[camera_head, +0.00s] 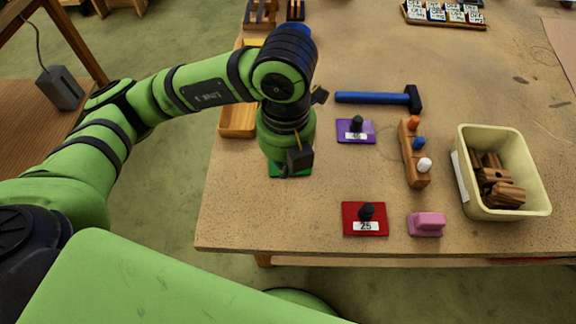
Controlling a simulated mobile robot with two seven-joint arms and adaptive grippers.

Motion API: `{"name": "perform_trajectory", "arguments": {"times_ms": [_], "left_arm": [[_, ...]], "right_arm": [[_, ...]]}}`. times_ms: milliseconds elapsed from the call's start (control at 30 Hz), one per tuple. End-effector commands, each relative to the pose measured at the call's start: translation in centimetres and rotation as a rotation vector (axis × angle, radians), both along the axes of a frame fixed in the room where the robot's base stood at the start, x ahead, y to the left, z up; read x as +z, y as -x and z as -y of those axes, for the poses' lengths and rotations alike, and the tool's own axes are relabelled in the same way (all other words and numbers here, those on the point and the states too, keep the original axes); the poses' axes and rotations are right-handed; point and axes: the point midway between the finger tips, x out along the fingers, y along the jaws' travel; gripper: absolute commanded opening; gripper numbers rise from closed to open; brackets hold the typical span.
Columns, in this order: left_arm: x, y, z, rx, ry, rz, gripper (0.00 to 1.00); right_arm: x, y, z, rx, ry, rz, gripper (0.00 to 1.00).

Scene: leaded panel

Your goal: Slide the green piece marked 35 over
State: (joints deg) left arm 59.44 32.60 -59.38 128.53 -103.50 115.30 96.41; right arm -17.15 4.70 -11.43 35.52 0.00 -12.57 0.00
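A flat green piece (276,172) lies on the table near its left edge. Most of it is hidden under my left gripper, and no number on it can be read. My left gripper (296,160) points down right over the green piece. Its arm comes in from the left. The fingers are dark and overlap the piece from this angle, so I cannot tell whether they are open or shut, or whether they touch it. My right gripper is not in view.
A red piece marked 25 (377,227), a purple piece (367,138) and a pink block (426,230) lie to the right. A blue hammer (372,98), a wooden peg rack (409,160) and a cream bin (541,203) stand beyond. Bare table lies between green and red pieces.

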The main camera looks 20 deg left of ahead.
Motion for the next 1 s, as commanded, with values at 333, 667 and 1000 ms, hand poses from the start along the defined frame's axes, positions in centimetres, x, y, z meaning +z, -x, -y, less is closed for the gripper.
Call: {"name": "perform_trajectory", "arguments": {"times_ms": [333,667,1000], "left_arm": [[-7.2,0.2,0.0,0.0,-0.001,-0.008,0.0],[-7.8,-3.4,-0.6,-0.001,0.001,-0.003,0.0],[-8.0,-3.9,-0.7,-0.003,0.003,-0.003,0.0]], "right_arm": [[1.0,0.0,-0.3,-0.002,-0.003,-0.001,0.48],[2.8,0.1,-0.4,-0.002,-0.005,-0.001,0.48],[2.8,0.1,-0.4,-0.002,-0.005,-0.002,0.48]]}}
